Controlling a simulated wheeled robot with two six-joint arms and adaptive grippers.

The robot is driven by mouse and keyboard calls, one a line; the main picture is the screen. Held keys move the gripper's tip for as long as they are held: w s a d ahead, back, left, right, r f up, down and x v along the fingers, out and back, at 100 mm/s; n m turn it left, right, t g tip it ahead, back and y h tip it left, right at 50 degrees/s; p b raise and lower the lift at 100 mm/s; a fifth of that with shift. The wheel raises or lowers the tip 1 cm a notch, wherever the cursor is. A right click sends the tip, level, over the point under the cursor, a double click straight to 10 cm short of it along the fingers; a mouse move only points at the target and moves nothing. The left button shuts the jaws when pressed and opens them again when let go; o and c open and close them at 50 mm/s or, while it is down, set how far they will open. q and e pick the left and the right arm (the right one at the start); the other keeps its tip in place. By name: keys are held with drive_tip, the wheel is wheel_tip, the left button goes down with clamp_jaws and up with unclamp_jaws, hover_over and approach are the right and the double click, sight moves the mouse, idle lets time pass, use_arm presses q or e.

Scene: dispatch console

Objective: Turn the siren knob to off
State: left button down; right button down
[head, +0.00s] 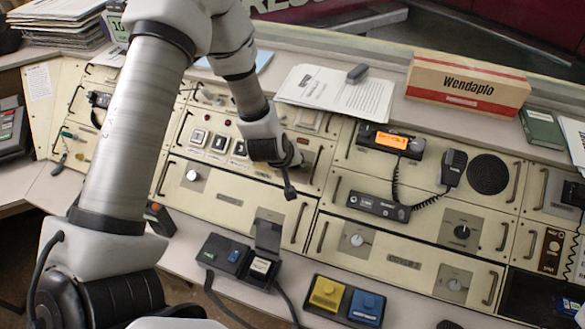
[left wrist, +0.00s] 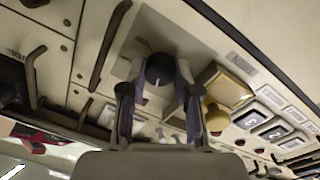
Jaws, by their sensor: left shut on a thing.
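In the left wrist view a dark round knob (left wrist: 160,70) with a white pointer line sits on a grey plate (left wrist: 190,42) on the cream console panel. I cannot read a siren label or the knob's marked positions. My left gripper (left wrist: 157,82) is shut on this knob, one finger on each side. In the head view my left gripper (head: 284,160) is at the upper middle panel, right of the row of square switches (head: 218,142); it hides the knob there. My right gripper is not in view.
A yellow mushroom button (left wrist: 216,117) stands close beside the gripper in the left wrist view, along with panel handles (left wrist: 109,45). In the head view, papers (head: 335,97) and a Wendaplo box (head: 467,84) lie on the ledge. A corded radio (head: 390,142) is to the right.

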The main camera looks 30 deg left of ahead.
use_arm(q)
drive_tip(key=n+b, duration=0.1)
drive_tip(key=n, duration=0.1)
drive_tip(key=n+b, duration=0.2)
drive_tip(key=shift+d+f+n, duration=0.1)
drive_tip(key=shift+f+n, duration=0.2)
drive_tip(key=shift+f, duration=0.05)
drive_tip(key=shift+r+n+b, duration=0.15)
drive_tip(key=shift+n+b, duration=1.35)
drive_tip(key=shift+n, duration=0.4)
drive_tip(key=c, duration=0.8)
unclamp_jaws()
drive_tip(key=shift+c, duration=0.2)
drive_tip(key=shift+w, duration=0.1)
drive_tip(key=v, duration=1.2)
drive_tip(key=shift+d, duration=0.15)
